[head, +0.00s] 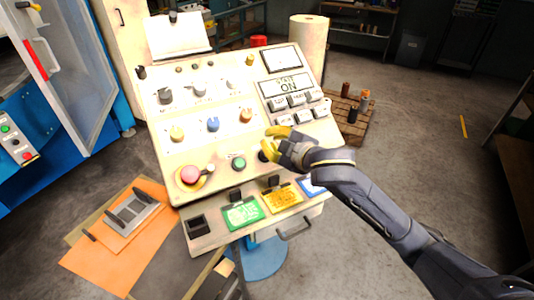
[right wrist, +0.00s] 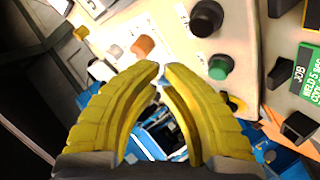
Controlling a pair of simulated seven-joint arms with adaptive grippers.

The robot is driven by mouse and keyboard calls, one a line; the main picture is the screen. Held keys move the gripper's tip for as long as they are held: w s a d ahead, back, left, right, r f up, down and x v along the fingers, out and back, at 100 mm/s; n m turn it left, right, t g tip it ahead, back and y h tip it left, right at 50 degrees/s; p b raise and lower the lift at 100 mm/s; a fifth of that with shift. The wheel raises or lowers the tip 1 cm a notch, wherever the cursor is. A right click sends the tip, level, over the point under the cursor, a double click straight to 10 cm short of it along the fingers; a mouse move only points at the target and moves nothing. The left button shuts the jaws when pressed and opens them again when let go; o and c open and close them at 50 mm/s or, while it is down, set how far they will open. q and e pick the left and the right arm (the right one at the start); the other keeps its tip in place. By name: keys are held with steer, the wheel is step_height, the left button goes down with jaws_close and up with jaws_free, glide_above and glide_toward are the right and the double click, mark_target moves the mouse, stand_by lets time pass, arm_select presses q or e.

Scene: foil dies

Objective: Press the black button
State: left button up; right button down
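The black button (head: 262,156) is on the sloped cream control panel (head: 213,150), just right of the green button (head: 238,163). In the head view my right gripper (head: 271,143) is over it and hides part of it. In the right wrist view the black button (right wrist: 206,18) shows whole at the top, above the green button (right wrist: 219,67). My right gripper (right wrist: 160,70) has yellow fingers with tips nearly together and nothing between them. In that view the tips are left of and below the black button, apart from it in the picture. My left gripper is not in view.
Around it on the panel are a red mushroom button (head: 190,175), a small lever (head: 209,169), a blue knob (head: 213,124) and an orange knob (head: 246,115). Coloured cards (head: 283,199) sit along the lower ledge.

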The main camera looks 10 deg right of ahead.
steer(key=shift+w+a+f, duration=0.2)
steer(key=shift+w+f, duration=0.45)
steer(key=shift+f, duration=0.35)
steer(key=shift+w+a+f, duration=0.2)
steer(key=shift+w+f, duration=0.45)
steer(key=shift+f, duration=0.35)
steer(key=shift+w+a+f, duration=0.15)
steer(key=shift+w+f, duration=0.4)
steer(key=shift+f, duration=0.3)
stand_by(1.2)
steer(key=shift+r, duration=0.1)
stand_by(0.4)
steer(key=shift+s+r, duration=0.5)
steer(key=shift+r, duration=0.2)
steer(key=shift+s+d+r, duration=0.2)
steer(key=shift+s+r, duration=0.25)
steer(key=shift+r, duration=0.25)
steer(key=shift+s+d+r, duration=0.15)
steer(key=shift+s+r, duration=0.35)
steer(key=shift+r, duration=0.2)
steer(key=shift+s+d+r, duration=0.2)
steer(key=shift+s+r, duration=0.25)
steer(key=shift+r, duration=0.25)
